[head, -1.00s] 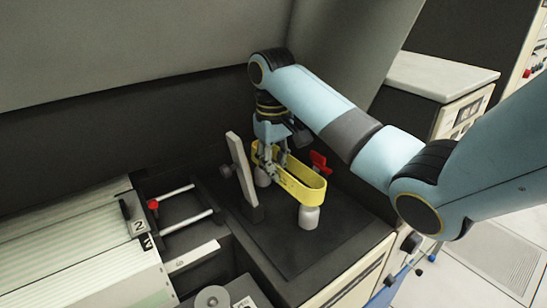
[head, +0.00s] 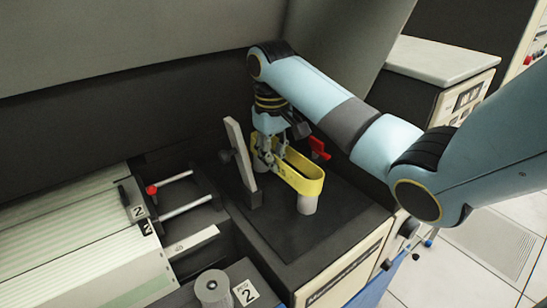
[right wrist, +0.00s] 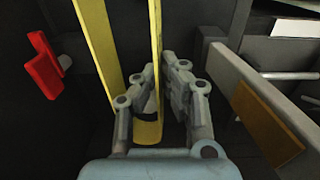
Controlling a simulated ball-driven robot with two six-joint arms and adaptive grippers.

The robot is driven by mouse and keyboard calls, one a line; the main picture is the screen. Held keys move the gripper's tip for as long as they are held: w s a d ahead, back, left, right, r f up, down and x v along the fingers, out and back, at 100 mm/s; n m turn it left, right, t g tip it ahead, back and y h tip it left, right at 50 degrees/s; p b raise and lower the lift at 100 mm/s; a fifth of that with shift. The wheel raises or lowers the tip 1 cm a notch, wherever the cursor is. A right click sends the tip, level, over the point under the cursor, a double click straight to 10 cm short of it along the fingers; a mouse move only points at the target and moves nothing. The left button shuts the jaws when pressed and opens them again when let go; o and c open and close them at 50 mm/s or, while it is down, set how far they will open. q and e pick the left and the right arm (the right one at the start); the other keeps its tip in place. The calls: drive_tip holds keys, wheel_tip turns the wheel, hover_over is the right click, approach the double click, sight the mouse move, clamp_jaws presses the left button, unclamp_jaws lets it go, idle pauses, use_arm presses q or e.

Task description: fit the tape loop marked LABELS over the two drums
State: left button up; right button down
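The yellow tape loop (head: 303,180) is level over the dark deck; no LABELS marking is readable. My right gripper (head: 268,160) points down at the loop's far end. In the right wrist view its fingers (right wrist: 160,95) are closed on one side of the yellow band (right wrist: 155,40). The near drum (head: 307,204), a pale cylinder, shows below the loop's near end, its top hidden by the band. The far drum is hidden behind the loop and gripper. I cannot tell whether the band sits around the drums. My left gripper is out of view.
A slanted pale arm (head: 240,160) stands close left of the gripper. A red lever (head: 318,148) is close behind the loop. A grey reel (head: 212,287) sits at the front beside a "2" label. The dark deck (head: 290,235) in front is clear.

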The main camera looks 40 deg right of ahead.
sight(274, 190)
drive_tip(key=shift+f+b, duration=0.3)
drive_tip(key=shift+f, duration=2.75)
idle(1.7)
drive_tip(key=c, duration=1.4)
unclamp_jaws()
drive_tip(key=shift+r, duration=0.1)
wheel_tip(274, 190, up, 7)
drive_tip(key=shift+r, duration=0.15)
drive_tip(key=shift+a, duration=0.1)
